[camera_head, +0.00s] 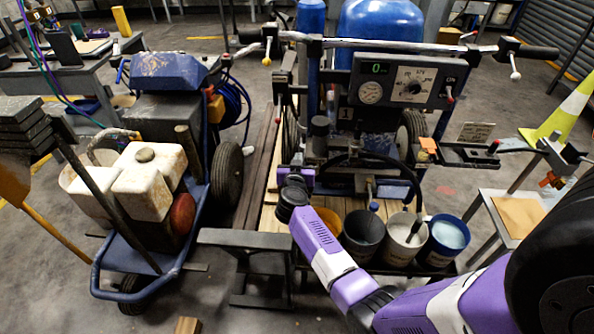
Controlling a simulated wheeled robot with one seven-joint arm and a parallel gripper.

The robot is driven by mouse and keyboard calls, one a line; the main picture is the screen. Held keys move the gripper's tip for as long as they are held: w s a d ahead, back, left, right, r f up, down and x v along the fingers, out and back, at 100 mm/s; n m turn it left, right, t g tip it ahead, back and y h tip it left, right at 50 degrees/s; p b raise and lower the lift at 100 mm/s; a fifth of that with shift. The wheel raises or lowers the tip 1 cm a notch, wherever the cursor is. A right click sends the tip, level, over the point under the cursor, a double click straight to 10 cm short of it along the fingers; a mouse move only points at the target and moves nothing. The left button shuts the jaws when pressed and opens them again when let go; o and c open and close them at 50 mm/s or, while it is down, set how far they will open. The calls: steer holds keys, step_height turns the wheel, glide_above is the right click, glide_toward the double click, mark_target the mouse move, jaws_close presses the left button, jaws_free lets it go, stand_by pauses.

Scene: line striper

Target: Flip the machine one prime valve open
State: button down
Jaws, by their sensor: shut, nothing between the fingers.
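Machine one is the line striper in the middle, with a small plate marked 1 (345,112) below its control box (403,82). My purple arm reaches in from the lower right and bends at a dark joint in front of the machine. My gripper (362,188) is low at the machine's front, pointing right, small and dark against the machine parts. It is shut and holds nothing. A dark fitting (320,126) stands upright on the machine's front above my wrist. I cannot make out which small part is the prime valve, its handle position, or whether my gripper touches it.
A black bucket (362,236), a white bucket (402,240) and a blue bucket (446,240) stand close beside my forearm. A grey stand (248,238) is in front. Another machine with a white jug (148,180) is at left. A small table (520,215) is at right.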

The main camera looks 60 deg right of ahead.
steer(key=shift+w+d+f+b, duration=0.15)
steer(key=shift+f+b, duration=0.45)
steer(key=shift+f, duration=0.45)
steer(key=shift+d+f+b, duration=0.15)
steer(key=shift+f+b, duration=0.4)
steer(key=shift+f, duration=0.5)
steer(key=shift+p, duration=0.3)
steer(key=shift+w+f+n+p, duration=0.15)
steer(key=shift+f+n+p, duration=0.15)
steer(key=shift+n, duration=0.2)
steer(key=s+f+n+g+h+b, duration=0.1)
steer(key=s+f+n+h+b, duration=0.1)
steer(key=f+n, duration=0.2)
steer(key=s+d+f+n+g+h+b, duration=0.1)
steer(key=f+n, duration=0.4)
steer(key=n, duration=0.5)
steer(key=shift+s+d+n+g+h+b, duration=0.3)
steer(key=shift+s+g+h+b, duration=0.15)
steer(key=shift+b, duration=0.4)
steer(key=shift+f, duration=0.1)
